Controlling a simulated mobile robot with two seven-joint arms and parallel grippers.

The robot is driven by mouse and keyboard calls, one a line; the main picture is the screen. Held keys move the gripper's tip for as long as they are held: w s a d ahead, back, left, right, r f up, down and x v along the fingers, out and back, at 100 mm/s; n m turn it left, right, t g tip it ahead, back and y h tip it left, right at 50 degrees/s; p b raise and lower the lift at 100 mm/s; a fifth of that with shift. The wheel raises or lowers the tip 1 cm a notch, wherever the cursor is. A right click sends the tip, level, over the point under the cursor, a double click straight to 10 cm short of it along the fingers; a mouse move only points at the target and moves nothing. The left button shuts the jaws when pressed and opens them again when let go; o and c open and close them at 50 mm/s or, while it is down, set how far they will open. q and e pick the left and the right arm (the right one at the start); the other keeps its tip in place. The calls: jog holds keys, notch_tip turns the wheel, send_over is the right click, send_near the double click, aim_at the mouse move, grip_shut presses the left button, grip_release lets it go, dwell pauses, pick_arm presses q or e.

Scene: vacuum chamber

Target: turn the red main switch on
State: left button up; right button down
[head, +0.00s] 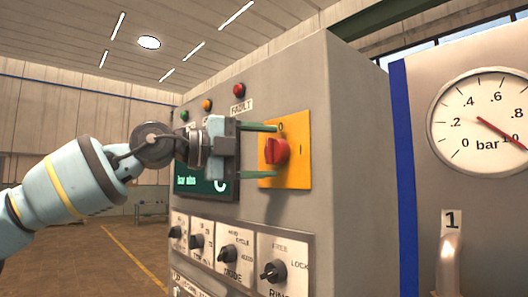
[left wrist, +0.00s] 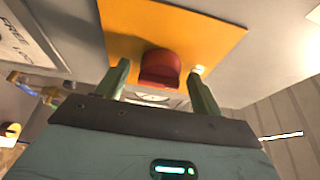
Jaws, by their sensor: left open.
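The red main switch (head: 276,150) is a red knob on a yellow plate (head: 298,130) on the front of the grey cabinet. A "0" mark shows at the top of the plate. My left gripper (head: 272,151) is open, with one green finger above the knob and one below it. In the left wrist view the red knob (left wrist: 160,70) lies between and just beyond the two fingers (left wrist: 160,80), in front of the yellow plate (left wrist: 205,40). I cannot tell whether a finger touches the knob. My right gripper is not in view.
Below the switch are several black selector knobs (head: 272,271) on white plates. A dark display (head: 195,181) is partly hidden behind my left gripper. Green, amber and red lamps (head: 239,90) sit above. A round pressure gauge (head: 485,122) and a handle (head: 449,255) are at the right.

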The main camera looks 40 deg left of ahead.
pick_arm(q)
jog(key=shift+w+d, duration=0.1)
jog(key=shift+w, duration=0.05)
jog(key=c, duration=1)
